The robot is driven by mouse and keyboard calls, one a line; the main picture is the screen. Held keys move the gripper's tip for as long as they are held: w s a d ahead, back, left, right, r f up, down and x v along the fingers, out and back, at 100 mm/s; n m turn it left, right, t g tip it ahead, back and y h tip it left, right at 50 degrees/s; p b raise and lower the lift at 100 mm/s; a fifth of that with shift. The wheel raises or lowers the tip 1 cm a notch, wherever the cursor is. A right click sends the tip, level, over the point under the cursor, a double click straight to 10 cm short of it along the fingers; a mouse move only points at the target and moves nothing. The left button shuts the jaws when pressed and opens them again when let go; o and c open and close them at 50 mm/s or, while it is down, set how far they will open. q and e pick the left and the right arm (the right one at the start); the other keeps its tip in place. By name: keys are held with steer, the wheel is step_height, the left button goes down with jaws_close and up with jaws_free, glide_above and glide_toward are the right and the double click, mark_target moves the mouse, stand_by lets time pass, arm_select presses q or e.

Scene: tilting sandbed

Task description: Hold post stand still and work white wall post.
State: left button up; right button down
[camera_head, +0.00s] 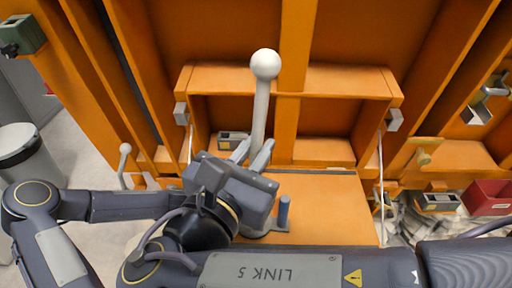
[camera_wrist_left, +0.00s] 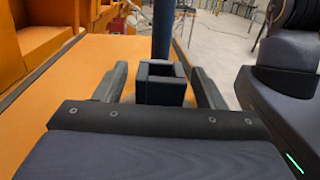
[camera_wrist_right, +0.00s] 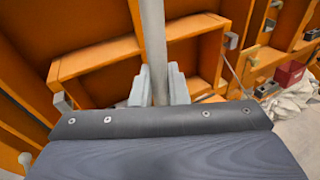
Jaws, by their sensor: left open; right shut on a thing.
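The white wall post (camera_head: 260,112) is a pale rod with a ball top, standing nearly upright before the orange frame. My right gripper (camera_head: 253,152) is shut on the rod below the ball. In the right wrist view the rod (camera_wrist_right: 154,45) rises between the fingers. A dark square socket, seemingly the post stand (camera_wrist_left: 160,88), is on the orange board in the left wrist view. My left gripper (camera_wrist_left: 160,92) is open, its fingers either side of the socket; contact cannot be told. A blue post (camera_head: 284,210) shows beside my right wrist. My left fingers are hidden in the head view.
The orange board (camera_head: 325,205) is mostly bare on its right. Orange walls and a boxed frame (camera_head: 340,82) stand behind. Another pale ball-topped lever (camera_head: 125,160) is at left.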

arm_select(q)
steer(key=a, duration=0.7)
steer(key=w+a, duration=0.1)
steer(key=a, duration=0.3)
steer(key=shift+a, duration=0.5)
